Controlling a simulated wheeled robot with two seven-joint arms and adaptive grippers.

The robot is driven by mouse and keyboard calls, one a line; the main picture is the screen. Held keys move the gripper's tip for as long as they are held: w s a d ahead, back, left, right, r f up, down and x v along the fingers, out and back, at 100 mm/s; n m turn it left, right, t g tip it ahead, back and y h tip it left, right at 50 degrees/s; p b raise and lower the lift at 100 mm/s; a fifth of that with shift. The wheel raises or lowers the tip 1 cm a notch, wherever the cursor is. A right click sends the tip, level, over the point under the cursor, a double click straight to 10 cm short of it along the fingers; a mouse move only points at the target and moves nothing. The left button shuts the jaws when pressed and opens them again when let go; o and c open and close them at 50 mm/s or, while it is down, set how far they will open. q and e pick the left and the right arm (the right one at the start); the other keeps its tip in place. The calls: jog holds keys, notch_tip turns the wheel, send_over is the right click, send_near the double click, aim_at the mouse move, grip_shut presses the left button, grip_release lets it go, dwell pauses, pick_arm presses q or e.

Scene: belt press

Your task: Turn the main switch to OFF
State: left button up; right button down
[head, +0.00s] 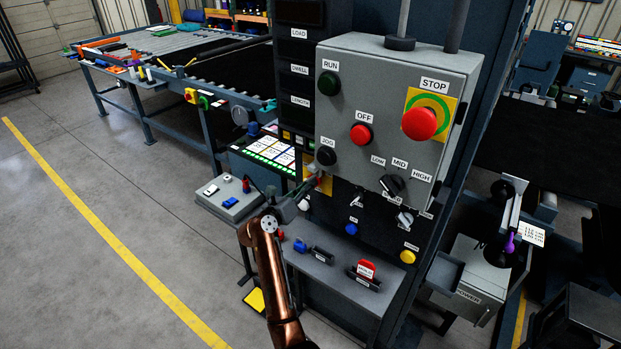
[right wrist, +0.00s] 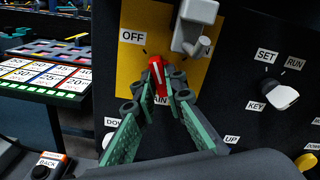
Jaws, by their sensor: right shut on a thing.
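The main switch has a red handle with a white line (right wrist: 156,70) on a yellow plate (right wrist: 190,85). It stands nearly upright in the right wrist view, its top leaning slightly left toward the OFF label (right wrist: 132,36). The label below it is partly hidden by the fingers. My right gripper (right wrist: 167,84) is shut on the red handle, with green fingers on both sides. In the head view my right gripper (head: 313,187) reaches the panel's left edge, below the grey box, and mostly hides the switch. My left gripper is not in view.
A grey latch-like part (right wrist: 197,20) sits just above right of the handle. The grey control box (head: 388,85) with a red STOP button (head: 419,123) overhangs. A key switch (right wrist: 280,95) is to the right. A shelf (head: 330,283) juts out below. Open floor lies left.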

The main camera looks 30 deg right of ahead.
jog(key=shift+w+a+n+p, duration=0.1)
jog(key=shift+w+n+p, duration=0.05)
jog(key=shift+n+p, duration=1.9)
jog(key=c, duration=2)
grip_release()
jog(key=shift+f, duration=0.1)
